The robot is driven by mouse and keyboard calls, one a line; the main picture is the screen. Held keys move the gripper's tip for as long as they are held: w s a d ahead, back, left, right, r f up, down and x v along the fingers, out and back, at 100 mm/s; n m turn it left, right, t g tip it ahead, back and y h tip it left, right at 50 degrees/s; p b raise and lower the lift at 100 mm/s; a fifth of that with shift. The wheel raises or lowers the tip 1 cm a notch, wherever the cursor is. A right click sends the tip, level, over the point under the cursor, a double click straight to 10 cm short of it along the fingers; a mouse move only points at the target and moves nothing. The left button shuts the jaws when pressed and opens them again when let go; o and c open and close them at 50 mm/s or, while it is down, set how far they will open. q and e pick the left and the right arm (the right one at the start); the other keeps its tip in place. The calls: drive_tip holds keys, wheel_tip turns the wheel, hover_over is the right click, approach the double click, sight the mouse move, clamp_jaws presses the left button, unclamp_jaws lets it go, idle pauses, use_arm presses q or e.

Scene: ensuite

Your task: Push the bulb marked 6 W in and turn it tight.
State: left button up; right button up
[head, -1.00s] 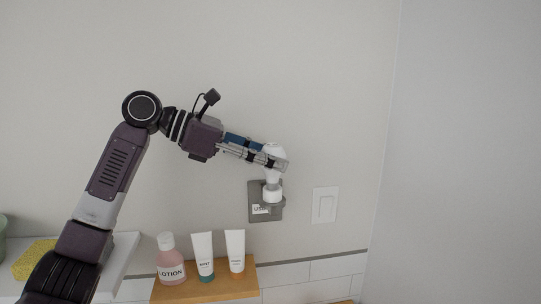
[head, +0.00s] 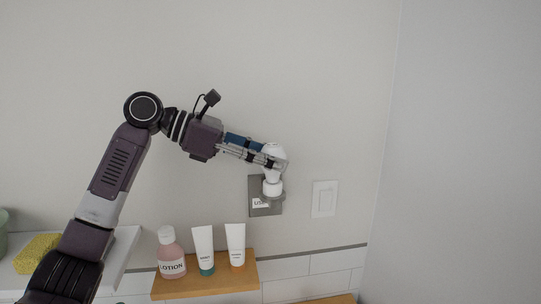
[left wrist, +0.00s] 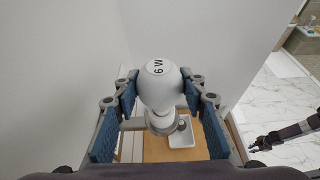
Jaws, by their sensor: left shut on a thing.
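The white bulb marked 6 W (left wrist: 160,85) is between the fingers of my left gripper (left wrist: 158,100), which is shut on it. In the head view my left gripper (head: 268,160) holds the bulb (head: 272,151) upright, base down, directly above the white lamp holder (head: 272,188). The bulb's neck is at the holder's top; I cannot tell how deep it sits. The holder stands out from a grey wall plate (head: 253,185) with a partly hidden label. In the left wrist view, part of my right arm (left wrist: 292,132) shows at the right; its fingers are too small to read.
A light switch (head: 324,199) is on the wall to the right. Below, a wooden shelf (head: 205,285) carries a pink lotion bottle (head: 171,255) and two white tubes (head: 204,245). A yellow sponge (head: 38,252) lies on a white ledge at left. The wall above is clear.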

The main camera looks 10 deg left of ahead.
use_arm(q)
drive_tip(key=shift+f+m+g+p, duration=0.1)
drive_tip(key=shift+m+g+p, duration=0.4)
drive_tip(key=shift+p, duration=0.2)
drive_tip(key=shift+w+f+m+g+h, duration=0.15)
drive_tip(key=shift+m+g+h, duration=0.25)
drive_tip(key=shift+m+g, duration=0.95)
drive_tip(key=shift+s+g, duration=0.2)
drive_tip(key=shift+g, duration=0.25)
